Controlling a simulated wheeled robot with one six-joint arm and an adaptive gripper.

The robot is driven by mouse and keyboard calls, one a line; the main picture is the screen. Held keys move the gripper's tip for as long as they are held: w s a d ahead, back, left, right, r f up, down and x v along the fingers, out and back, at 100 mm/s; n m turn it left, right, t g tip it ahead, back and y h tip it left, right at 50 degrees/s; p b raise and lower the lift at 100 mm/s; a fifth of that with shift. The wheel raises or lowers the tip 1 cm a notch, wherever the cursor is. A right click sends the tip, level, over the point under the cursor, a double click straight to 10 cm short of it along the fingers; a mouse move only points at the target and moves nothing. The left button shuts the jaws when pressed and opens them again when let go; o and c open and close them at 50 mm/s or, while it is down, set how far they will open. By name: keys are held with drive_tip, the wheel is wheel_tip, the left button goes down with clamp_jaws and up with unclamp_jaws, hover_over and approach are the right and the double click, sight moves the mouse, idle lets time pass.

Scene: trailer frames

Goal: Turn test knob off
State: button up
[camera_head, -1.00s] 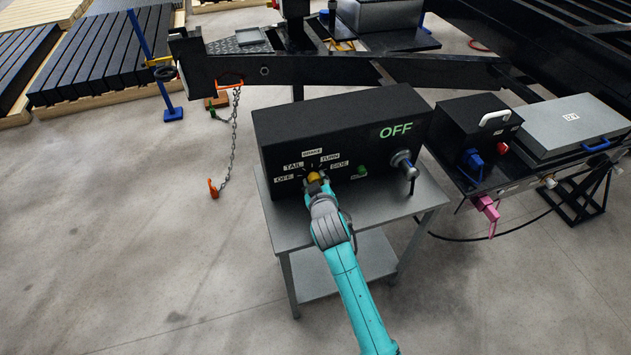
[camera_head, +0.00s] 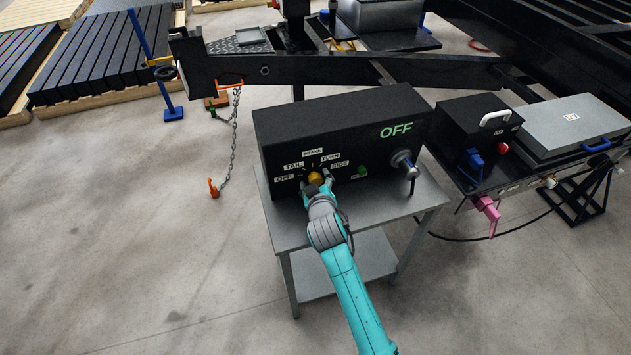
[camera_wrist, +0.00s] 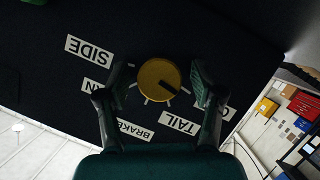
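The yellow test knob (camera_head: 314,177) is on the front of a black control box (camera_head: 285,128), among labels OFF, TAIL, BRAKE, TURN and SIDE. In the wrist view the knob (camera_wrist: 157,76) has a dark pointer line aimed down and right, toward the TAIL and OFF side; I cannot tell exactly which mark it meets. My gripper (camera_head: 316,185) is in front of the knob. In the wrist view its fingers stand apart on either side of the knob, with small gaps visible. The box's green display (camera_head: 396,130) reads OFF.
A green button (camera_head: 362,171) and a plug with a silver socket (camera_head: 404,162) are on the same panel, right of the knob. The box stands on a grey metal table (camera_head: 425,196). A hanging chain (camera_head: 234,135) is to the left. The floor in front is clear.

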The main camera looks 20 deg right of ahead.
drive_tip(key=shift+s, duration=0.1)
drive_tip(key=v, duration=1.1)
drive_tip(key=shift+s+r, duration=0.2)
drive_tip(key=shift+s, duration=0.15)
drive_tip(key=shift+a, duration=0.1)
drive_tip(key=s+d+f+y, duration=0.1)
drive_tip(key=s+f, duration=0.2)
drive_tip(key=s, duration=0.7)
drive_tip(key=s+f+y, duration=0.1)
drive_tip(key=s+f, duration=0.3)
drive_tip(key=s, duration=0.6)
drive_tip(key=s+r+m, duration=0.1)
drive_tip(key=s+r, duration=0.3)
drive_tip(key=s, duration=0.7)
drive_tip(key=s+d+r+m+t, duration=0.1)
drive_tip(key=s+r, duration=0.3)
drive_tip(key=s, duration=0.7)
drive_tip(key=shift+s+r+m+y, duration=0.2)
drive_tip(key=shift+r+m+y, duration=0.15)
drive_tip(key=shift+m, duration=0.45)
